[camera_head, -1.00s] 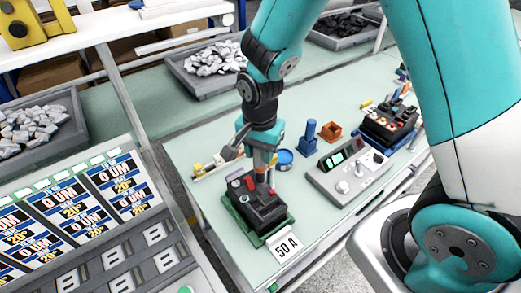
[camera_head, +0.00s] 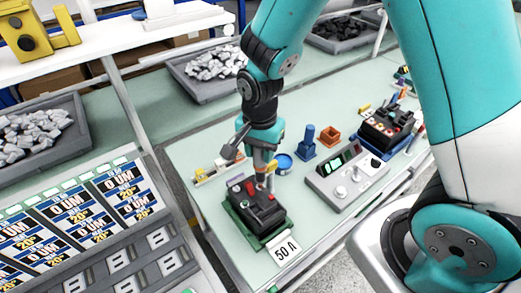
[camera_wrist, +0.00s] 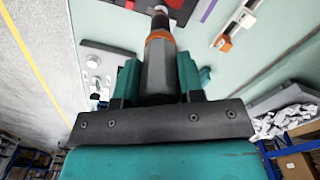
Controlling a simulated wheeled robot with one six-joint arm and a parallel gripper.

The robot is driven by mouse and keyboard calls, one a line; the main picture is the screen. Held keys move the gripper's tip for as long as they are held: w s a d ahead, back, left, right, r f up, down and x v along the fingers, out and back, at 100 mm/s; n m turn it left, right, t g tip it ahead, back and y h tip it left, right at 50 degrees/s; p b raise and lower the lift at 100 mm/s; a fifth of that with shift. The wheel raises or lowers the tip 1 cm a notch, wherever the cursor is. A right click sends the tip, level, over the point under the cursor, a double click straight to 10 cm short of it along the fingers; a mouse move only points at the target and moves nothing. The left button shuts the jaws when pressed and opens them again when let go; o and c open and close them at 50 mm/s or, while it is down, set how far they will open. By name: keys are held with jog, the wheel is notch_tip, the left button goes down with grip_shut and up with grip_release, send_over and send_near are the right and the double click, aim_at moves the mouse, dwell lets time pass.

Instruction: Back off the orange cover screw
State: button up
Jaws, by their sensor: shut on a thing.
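My gripper (camera_head: 264,153) is above the black breaker (camera_head: 262,217), which sits in a green holder (camera_head: 243,236) on the bench. In the wrist view my gripper (camera_wrist: 158,82) has its teal jaws shut on a dark grey driver-like tool (camera_wrist: 158,66) with an orange collar. The tool points down at the breaker; its lower part also shows in the head view (camera_head: 265,165). I cannot make out the orange cover screw, nor whether the tool's tip touches anything.
A grey test unit (camera_head: 345,178) with a green display, a blue stand (camera_head: 307,143), an orange holder (camera_head: 330,135) and a blue round dish (camera_head: 284,161) are to the right. A second black device (camera_head: 386,130) is farther right.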

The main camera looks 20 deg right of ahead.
jog(key=shift+r+p, duration=1.25)
jog(key=shift+r, duration=0.45)
